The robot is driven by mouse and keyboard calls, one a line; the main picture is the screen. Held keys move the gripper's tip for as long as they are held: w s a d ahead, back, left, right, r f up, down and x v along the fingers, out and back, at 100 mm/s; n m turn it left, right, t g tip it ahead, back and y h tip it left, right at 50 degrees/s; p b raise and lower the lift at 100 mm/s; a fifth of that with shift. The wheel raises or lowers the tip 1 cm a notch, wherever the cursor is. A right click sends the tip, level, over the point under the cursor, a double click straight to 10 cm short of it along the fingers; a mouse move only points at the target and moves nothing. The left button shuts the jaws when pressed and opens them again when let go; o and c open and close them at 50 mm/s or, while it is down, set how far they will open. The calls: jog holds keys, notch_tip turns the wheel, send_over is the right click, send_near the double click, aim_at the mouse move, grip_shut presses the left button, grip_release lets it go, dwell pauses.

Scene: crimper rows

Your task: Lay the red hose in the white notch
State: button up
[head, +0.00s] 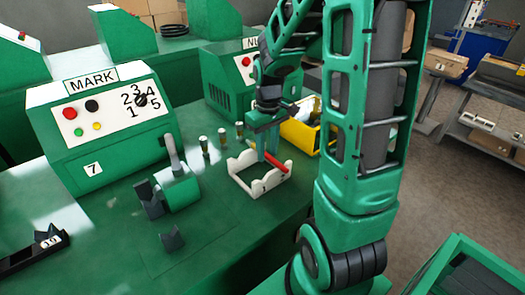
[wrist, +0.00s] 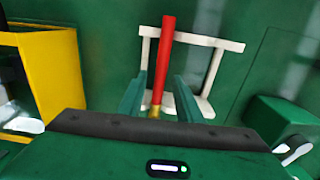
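The red hose (head: 276,165) has a brass-coloured end, seen in the wrist view (wrist: 163,60). It lies across the white notched rack (head: 245,183) on the green bench, crossing its rails, which also show in the wrist view (wrist: 222,43). My gripper (head: 266,150) points down over the rack. In the wrist view my gripper (wrist: 160,92) has one finger on each side of the hose, with a gap on both sides. I cannot tell which notch, if any, the hose sits in; the gripper hides part of it.
A green box labelled MARK (head: 105,125) with buttons and a dial stands at the left. A green clamp-like tool (head: 178,188) is left of the rack, and several small brass fittings (head: 204,146) stand behind. A yellow bin (head: 300,134) is close at the right.

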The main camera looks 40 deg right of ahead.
jog(key=shift+r, duration=0.1)
notch_tip(320, 180, up, 10)
jog(key=shift+r, duration=0.25)
dwell(0.4)
dwell(0.5)
jog(key=s+a+f+m, duration=0.1)
jog(key=s+m, duration=0.5)
jog(key=s, duration=1.4)
jog(key=shift+s+a+f+m, duration=0.35)
jog(key=shift+f+m, duration=0.05)
jog(key=shift+f, duration=0.15)
